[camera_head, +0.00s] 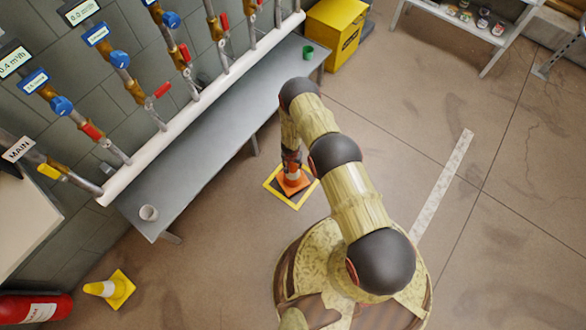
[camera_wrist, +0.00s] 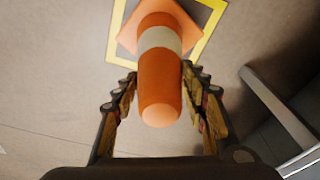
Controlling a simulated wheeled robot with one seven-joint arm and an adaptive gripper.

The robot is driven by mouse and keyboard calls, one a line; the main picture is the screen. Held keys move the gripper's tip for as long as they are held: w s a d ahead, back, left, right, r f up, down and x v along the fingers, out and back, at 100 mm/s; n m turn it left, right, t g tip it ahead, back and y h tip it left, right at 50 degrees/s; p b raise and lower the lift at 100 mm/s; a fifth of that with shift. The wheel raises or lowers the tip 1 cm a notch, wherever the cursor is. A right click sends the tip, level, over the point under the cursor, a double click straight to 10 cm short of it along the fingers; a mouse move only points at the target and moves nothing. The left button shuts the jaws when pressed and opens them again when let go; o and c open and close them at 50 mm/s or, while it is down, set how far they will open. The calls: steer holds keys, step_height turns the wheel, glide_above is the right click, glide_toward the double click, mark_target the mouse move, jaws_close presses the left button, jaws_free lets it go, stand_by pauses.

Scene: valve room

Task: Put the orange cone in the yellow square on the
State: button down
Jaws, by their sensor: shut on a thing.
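The orange cone (camera_wrist: 160,75) has a white band and a square orange base. In the wrist view it stands between the two fingers of my gripper (camera_wrist: 160,105), which is shut on it near its top. My arm hides part of the gripper there. I cannot tell whether the base touches the floor.
A yellow cone (camera_head: 112,289) and a red extinguisher (camera_head: 35,307) are at lower left. A yellow box (camera_head: 334,32) and shelf (camera_head: 465,22) stand beyond.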

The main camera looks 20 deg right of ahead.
steer(key=shift+w+d+f+b, duration=0.1)
steer(key=shift+w+f+b, duration=0.3)
steer(key=shift+f+b, duration=0.85)
steer(key=shift+f, duration=0.7)
steer(key=c, duration=1.1)
jaws_free()
steer(key=shift+o, duration=0.5)
